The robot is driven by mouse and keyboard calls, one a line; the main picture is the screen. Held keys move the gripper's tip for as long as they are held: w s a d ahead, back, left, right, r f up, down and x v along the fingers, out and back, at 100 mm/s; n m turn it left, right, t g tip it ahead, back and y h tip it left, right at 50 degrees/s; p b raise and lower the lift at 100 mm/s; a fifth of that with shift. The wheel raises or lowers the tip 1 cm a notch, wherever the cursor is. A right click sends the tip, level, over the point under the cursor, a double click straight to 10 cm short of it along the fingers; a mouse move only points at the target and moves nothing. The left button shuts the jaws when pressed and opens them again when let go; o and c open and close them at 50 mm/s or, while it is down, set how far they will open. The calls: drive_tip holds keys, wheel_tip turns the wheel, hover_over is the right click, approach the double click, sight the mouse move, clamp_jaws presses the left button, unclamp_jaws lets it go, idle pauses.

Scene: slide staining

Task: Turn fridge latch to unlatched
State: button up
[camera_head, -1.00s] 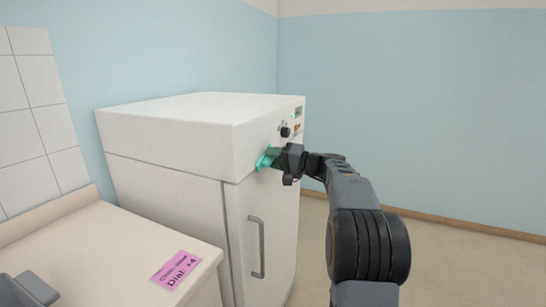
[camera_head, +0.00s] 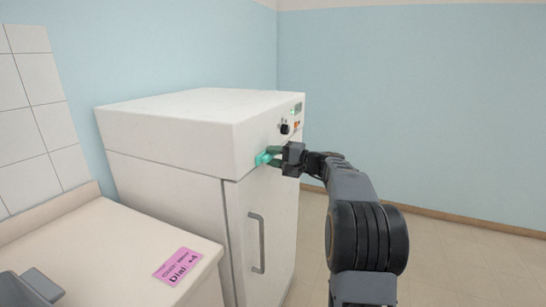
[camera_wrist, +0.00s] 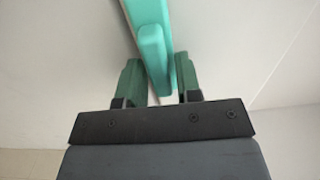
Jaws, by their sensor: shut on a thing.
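The fridge (camera_head: 180,135) is a white cabinet with a grey vertical door handle (camera_head: 257,243). Its teal latch (camera_head: 264,158) sits on the front face near the top of the door. My gripper (camera_head: 273,155) reaches it from the right and is shut on it. In the wrist view the latch (camera_wrist: 153,50) shows as a raised teal bar between the two green fingers of my gripper (camera_wrist: 158,80), with a longer teal strip behind it. The exact contact of each finger is hard to see. The fingers hide part of the latch in the head view.
A black knob (camera_head: 285,128) and a small green display (camera_head: 297,108) are on the fridge front above the latch. A pale counter (camera_head: 110,245) with a pink label (camera_head: 178,266) and a grey tray (camera_head: 30,287) stands at left. The floor at right is clear.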

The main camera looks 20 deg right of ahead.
drive_tip(key=o, duration=0.7)
drive_tip(key=shift+s+d, duration=0.1)
drive_tip(key=v, duration=1.3)
drive_tip(key=shift+s+d+b, duration=0.2)
drive_tip(key=shift+s+b, duration=0.05)
drive_tip(key=shift+b, duration=0.15)
wheel_tip(320, 180, down, 9)
drive_tip(key=s+m+g+h, duration=0.1)
drive_tip(key=m+g+h, duration=0.1)
drive_tip(key=h, duration=0.1)
drive_tip(key=s+a+f+n+g+h+p, duration=0.3)
drive_tip(key=s+a+f+g+h+p, duration=0.2)
drive_tip(key=s+a+g, duration=0.35)
drive_tip(key=s+a+r+n+h+p, duration=0.1)
drive_tip(key=s+a+r+n+p, duration=0.1)
drive_tip(key=s+a+n, duration=0.1)
drive_tip(key=s+a+r+n+h+p, duration=0.1)
drive_tip(key=s+a+r+n+p, duration=0.1)
drive_tip(key=a, duration=0.4)
drive_tip(key=s+a+r+n+t+h+p, duration=0.1)
drive_tip(key=s+a+r+n+h+p, duration=0.1)
drive_tip(key=s+a, duration=0.3)
drive_tip(key=shift+s+r+n+p, duration=0.15)
drive_tip(key=shift+s+n+p, duration=0.35)
drive_tip(key=shift+n+p, duration=0.35)
